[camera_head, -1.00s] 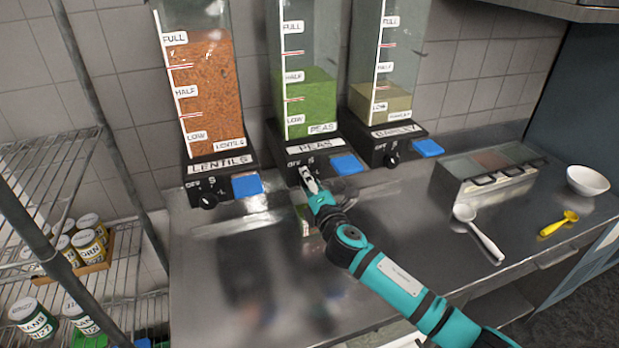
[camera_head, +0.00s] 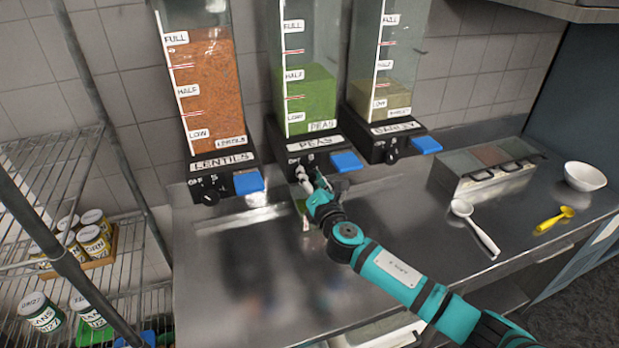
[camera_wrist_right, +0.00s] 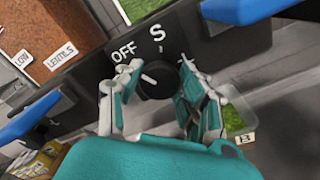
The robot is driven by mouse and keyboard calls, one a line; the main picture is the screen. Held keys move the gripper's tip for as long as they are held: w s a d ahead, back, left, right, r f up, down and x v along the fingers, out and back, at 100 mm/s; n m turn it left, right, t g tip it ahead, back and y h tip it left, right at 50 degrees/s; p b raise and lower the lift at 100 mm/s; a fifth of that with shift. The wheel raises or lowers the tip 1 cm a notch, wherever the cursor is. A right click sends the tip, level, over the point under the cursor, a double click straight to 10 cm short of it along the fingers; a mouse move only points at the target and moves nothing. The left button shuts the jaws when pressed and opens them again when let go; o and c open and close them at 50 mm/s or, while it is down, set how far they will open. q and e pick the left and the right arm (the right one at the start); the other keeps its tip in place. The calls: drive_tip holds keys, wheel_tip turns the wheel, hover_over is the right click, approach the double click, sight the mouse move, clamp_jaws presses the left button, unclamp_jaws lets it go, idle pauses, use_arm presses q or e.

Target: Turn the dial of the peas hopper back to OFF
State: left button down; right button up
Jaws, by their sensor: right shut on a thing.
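The peas hopper (camera_head: 320,90) is the middle of the dispensers, part filled with green peas, on a black base with a blue pad (camera_head: 346,161). Its black dial (camera_wrist_right: 160,80) shows in the right wrist view, below the OFF and S labels. The dial's white mark points left, roughly to the OFF side. My right gripper (camera_wrist_right: 159,70) is shut on the dial, one finger on each side of it. In the head view my right gripper (camera_head: 312,174) hides most of the dial. My left gripper is not in view.
The lentils hopper (camera_head: 215,90) stands to the left and the barley hopper (camera_head: 377,80) to the right, each with a dial and blue pad.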

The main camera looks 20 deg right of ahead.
drive_tip(key=shift+f, duration=0.2)
drive_tip(key=o, duration=1.2)
drive_tip(key=shift+r, duration=0.1)
drive_tip(key=shift+c, duration=0.2)
drive_tip(key=s, duration=1.2)
drive_tip(key=shift+d, duration=0.15)
